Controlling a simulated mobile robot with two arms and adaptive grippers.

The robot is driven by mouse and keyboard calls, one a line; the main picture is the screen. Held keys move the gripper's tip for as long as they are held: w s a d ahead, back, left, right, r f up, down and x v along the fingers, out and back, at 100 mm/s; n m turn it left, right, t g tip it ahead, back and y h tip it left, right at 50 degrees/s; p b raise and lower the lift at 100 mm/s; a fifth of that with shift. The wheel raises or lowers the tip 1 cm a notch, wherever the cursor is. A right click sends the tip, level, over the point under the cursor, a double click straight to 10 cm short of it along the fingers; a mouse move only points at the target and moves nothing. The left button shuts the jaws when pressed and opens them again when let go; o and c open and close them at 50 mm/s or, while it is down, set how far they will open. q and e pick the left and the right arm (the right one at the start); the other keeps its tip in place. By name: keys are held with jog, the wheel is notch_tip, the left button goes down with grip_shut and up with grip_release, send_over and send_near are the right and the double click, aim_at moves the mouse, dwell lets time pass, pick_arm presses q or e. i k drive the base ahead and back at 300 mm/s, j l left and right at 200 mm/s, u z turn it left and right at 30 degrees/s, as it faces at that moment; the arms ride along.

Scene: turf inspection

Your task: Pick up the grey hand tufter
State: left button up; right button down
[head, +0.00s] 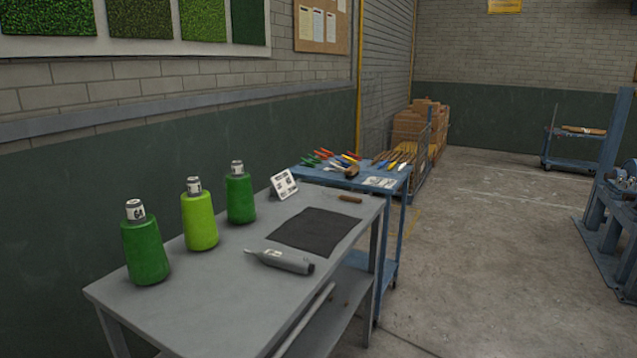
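The grey hand tufter (284,262) lies on the grey worktable (215,315), near its right front edge. It has a thin pointed tip at its left end and a dark cap at its right end. It lies just in front of a dark cloth (314,231) and looks apart from it. Neither of my grippers shows in the head view, and nothing is holding the tufter.
Several green yarn cones (200,222) stand along the table's wall side. A small white sign (284,184) and a brown-handled tool (350,199) are at the far end. A blue cart (398,185) with tools stands behind. The floor (470,260) to the right is open.

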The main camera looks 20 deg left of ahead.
aim_at(293, 264)
jog(key=j+z, duration=0.1)
jog(key=j, duration=1.15)
jog(key=j+z, duration=0.15)
jog(key=j, duration=0.5)
jog(key=k+j+z, duration=0.1)
jog(key=j, duration=1.15)
jog(key=k+j+z, duration=0.15)
jog(key=j, duration=0.45)
jog(key=j+z, duration=0.1)
jog(key=j, duration=0.5)
jog(key=k+j, duration=0.2)
jog(key=j, duration=0.4)
jog(key=z, duration=0.05)
